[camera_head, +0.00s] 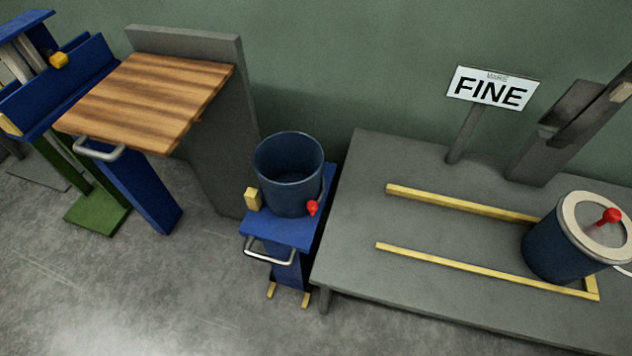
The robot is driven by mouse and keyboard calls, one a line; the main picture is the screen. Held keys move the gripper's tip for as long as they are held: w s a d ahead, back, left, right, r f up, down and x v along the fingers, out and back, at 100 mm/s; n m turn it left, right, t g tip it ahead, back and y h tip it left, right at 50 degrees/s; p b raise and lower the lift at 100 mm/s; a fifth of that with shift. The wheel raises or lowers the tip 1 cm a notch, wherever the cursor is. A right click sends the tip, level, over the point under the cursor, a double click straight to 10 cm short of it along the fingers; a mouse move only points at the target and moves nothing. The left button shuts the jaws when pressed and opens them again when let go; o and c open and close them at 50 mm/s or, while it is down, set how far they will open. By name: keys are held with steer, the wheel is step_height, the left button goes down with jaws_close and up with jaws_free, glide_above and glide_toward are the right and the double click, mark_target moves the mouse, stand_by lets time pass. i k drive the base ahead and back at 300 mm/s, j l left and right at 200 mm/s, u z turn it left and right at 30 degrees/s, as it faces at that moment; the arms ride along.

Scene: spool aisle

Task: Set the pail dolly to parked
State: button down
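The pail dolly appears to be the narrow blue stand (262,228) in the middle of the head view, with a silver handle (268,254) on its front and small yellow feet (290,294) on the floor. An open dark blue pail (290,172) stands upright on its top. A red knob (313,208) shows at the pail's lower right, and a yellow block (252,199) sits at the left edge of the top. The stand is close to the left end of the grey table; I cannot tell whether they touch. My gripper is not in view.
The grey table (360,215) carries yellow rails (460,264), a lidded blue drum (552,245) with a red knob, and a FINE sign (492,88). A wooden board (150,95) with a handle juts out at left, near blue and green equipment (97,215). Open floor (130,290) lies in front.

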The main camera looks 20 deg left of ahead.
mark_target(291, 245)
steer(key=u, duration=0.95)
